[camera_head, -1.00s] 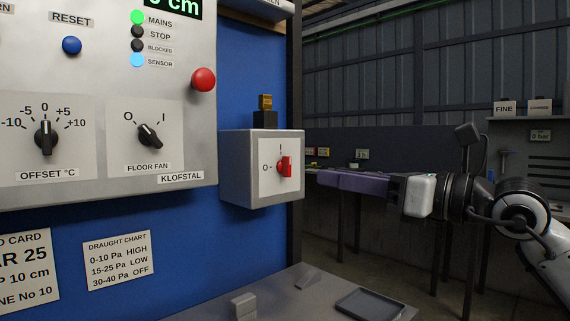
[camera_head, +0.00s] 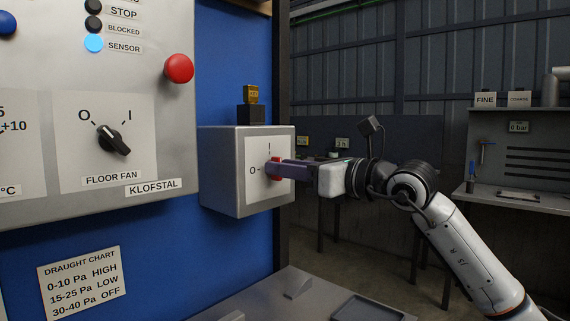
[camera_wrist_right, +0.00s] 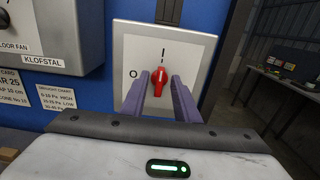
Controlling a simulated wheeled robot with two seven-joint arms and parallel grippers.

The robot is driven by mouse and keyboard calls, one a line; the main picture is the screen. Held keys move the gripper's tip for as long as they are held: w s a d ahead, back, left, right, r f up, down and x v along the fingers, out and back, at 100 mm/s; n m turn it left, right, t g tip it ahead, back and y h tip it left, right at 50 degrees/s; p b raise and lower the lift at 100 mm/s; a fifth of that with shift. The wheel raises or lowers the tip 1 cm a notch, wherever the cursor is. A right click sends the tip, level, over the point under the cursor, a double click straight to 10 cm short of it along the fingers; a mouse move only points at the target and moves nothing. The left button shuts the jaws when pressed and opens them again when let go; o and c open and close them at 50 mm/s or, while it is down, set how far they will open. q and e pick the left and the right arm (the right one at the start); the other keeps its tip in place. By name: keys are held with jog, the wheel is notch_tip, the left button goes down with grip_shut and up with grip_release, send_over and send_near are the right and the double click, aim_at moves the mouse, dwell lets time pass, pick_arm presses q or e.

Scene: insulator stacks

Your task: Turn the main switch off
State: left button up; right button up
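The main switch is a red rotary knob (camera_head: 273,170) on the white plate of a grey box (camera_head: 228,175). The plate is marked 0 at the left and I at the top. In the right wrist view the red knob (camera_wrist_right: 158,83) stands upright, its white line pointing at I. My right gripper (camera_head: 279,168) reaches in from the right, its purple fingers at the knob. In the wrist view the fingers of this gripper (camera_wrist_right: 160,79) are spread on either side of the knob, with gaps showing; contact is not visible. My left gripper is not in view.
A brass-coloured padlock-like block (camera_head: 251,95) sits on top of the box. A grey panel (camera_head: 100,150) at the left carries a red button (camera_head: 179,69) and the floor fan knob (camera_head: 113,140). A grey shelf with a dark tray (camera_head: 360,308) lies below.

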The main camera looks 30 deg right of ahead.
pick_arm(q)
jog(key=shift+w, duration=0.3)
pick_arm(e)
jog(key=shift+w+a, duration=0.1)
jog(key=shift+w, duration=0.15)
grip_shut()
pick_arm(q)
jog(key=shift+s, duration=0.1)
